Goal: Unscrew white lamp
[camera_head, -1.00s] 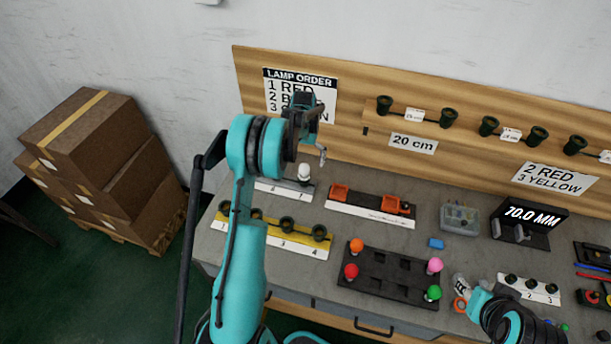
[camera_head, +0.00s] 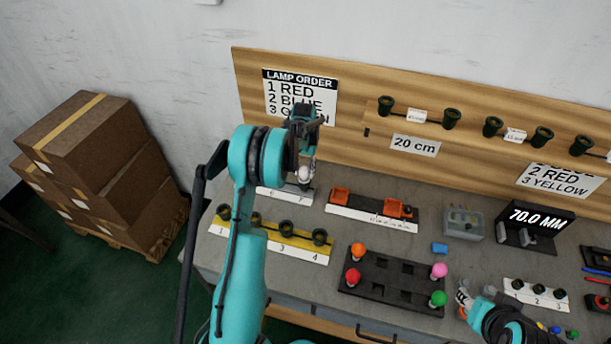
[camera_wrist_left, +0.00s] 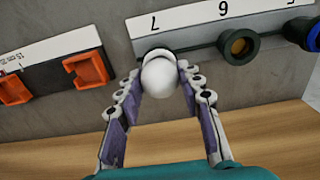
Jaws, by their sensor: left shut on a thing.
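The white lamp (camera_head: 303,172) stands at the numbered strip at the back left of the bench. My left gripper (camera_head: 304,168) comes down on it from above and is shut on it. In the left wrist view the round white bulb (camera_wrist_left: 163,84) sits between the two fingers, at position 7 of the strip (camera_wrist_left: 190,33). The lamp's base and any socket under it are mostly hidden by the bulb. My right gripper (camera_head: 463,298) is at the bench's front right, small and partly hidden by its own arm, so its fingers are unclear.
Beside the lamp, position 6 has a dark socket (camera_wrist_left: 238,46) with a yellowish inside. A yellow strip with sockets (camera_head: 270,236) lies in front. An orange-clamped fixture (camera_head: 372,212) and a black tray with coloured lamps (camera_head: 390,283) stand to the right. The wooden backboard (camera_head: 350,90) rises behind.

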